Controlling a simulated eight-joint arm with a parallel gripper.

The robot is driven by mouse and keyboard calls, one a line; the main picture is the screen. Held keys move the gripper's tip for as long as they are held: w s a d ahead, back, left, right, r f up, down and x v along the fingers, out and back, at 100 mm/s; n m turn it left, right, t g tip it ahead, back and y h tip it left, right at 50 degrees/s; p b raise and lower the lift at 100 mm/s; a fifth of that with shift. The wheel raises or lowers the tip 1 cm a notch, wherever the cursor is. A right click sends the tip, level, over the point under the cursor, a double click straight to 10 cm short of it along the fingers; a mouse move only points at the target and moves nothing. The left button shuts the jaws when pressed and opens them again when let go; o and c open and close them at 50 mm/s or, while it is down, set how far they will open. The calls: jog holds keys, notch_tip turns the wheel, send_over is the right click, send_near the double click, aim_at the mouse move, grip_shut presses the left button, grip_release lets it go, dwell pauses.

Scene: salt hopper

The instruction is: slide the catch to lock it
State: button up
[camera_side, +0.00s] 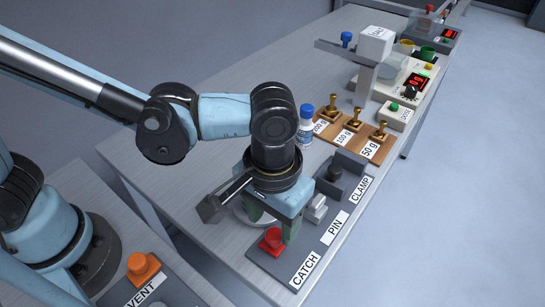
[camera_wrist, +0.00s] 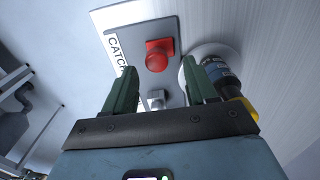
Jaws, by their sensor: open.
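The catch is a red knob on a red square base (camera_side: 271,240), at the near end of a dark grey panel (camera_side: 262,258) beside the label CATCH. In the wrist view the red knob (camera_wrist: 157,56) shows just beyond the fingertips, roughly centred between them. My gripper (camera_side: 274,232) points down over the panel, and its two green fingers are apart with nothing held. In the wrist view my gripper (camera_wrist: 159,66) has one finger on each side of the knob's line. I cannot tell whether either finger touches the knob.
A light grey pin (camera_side: 317,207) and a dark clamp (camera_side: 335,172) stand farther along the panel. A white round dish (camera_wrist: 208,49) lies close beside the panel. Brass weights on a wooden board (camera_side: 362,147) and a blue-capped bottle (camera_side: 306,126) stand behind. An orange VENT knob (camera_side: 142,267) is front left.

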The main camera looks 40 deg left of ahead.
aim_at(272, 232)
notch_tip(272, 232, up, 10)
jog(key=shift+f, duration=0.25)
dwell(0.4)
jog(key=w+a+f+t, duration=0.1)
jog(key=w+a+t, duration=0.1)
jog(key=a, duration=1.1)
jog(key=w+a+f+t, duration=0.2)
jog(key=a+t, duration=0.3)
jog(key=a, duration=0.7)
jog(key=shift+w+a, duration=0.35)
jog(key=shift+w, duration=0.15)
